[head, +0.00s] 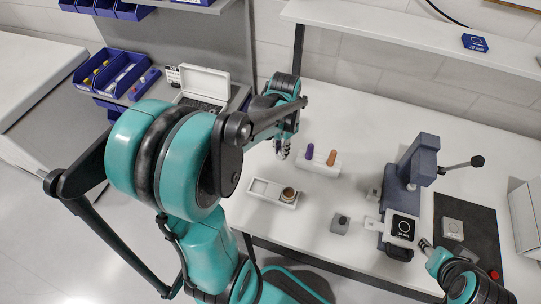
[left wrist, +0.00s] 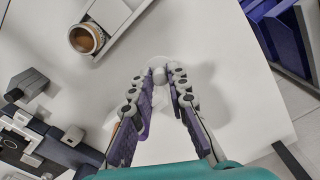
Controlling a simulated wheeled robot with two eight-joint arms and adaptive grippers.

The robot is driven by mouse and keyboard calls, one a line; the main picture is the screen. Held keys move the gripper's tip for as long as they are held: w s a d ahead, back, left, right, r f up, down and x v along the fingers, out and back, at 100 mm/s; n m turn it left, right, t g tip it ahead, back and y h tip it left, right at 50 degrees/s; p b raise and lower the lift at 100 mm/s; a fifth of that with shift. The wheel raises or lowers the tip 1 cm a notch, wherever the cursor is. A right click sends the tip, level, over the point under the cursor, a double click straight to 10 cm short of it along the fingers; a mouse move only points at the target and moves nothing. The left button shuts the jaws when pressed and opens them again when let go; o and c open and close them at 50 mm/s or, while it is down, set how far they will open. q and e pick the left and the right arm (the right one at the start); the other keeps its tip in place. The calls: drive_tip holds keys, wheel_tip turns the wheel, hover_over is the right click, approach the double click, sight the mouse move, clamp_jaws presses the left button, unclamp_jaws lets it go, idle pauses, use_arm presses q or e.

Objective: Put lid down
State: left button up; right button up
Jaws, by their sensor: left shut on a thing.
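My left gripper (head: 282,150) is over the white table, behind the white tray and left of the peg holder. In the left wrist view its fingers (left wrist: 159,82) close on a small pale round thing, which I take for the lid (left wrist: 159,73). Its full outline is hard to make out against the white table. The white tray (head: 262,187) holds a round brown-topped cup (head: 288,194) in its right part; its left part looks empty. The cup (left wrist: 86,38) also shows in the left wrist view. My right gripper (head: 427,246) is beside the fixture; its fingers are too small to judge.
A white holder (head: 317,167) carries a purple and an orange peg. A grey block (head: 340,223) and a blue-grey press fixture (head: 413,165) with a lever stand to the right. A dark mat (head: 480,225) lies beyond. The table between tray and block is clear.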

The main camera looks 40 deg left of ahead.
use_arm(q)
drive_tip(key=a+f, duration=0.2)
drive_tip(key=a, duration=0.1)
drive_tip(key=a+f+b, duration=0.1)
drive_tip(key=a, duration=0.1)
drive_tip(key=shift+w+a+f, duration=0.15)
drive_tip(key=shift+w, duration=0.05)
drive_tip(key=shift+f+b, duration=0.8)
drive_tip(key=shift+f, duration=1.25)
drive_tip(key=shift+f, duration=0.2)
drive_tip(key=o, duration=0.7)
drive_tip(key=shift+r, duration=0.1)
drive_tip(key=shift+o, duration=0.2)
drive_tip(key=shift+r, duration=0.1)
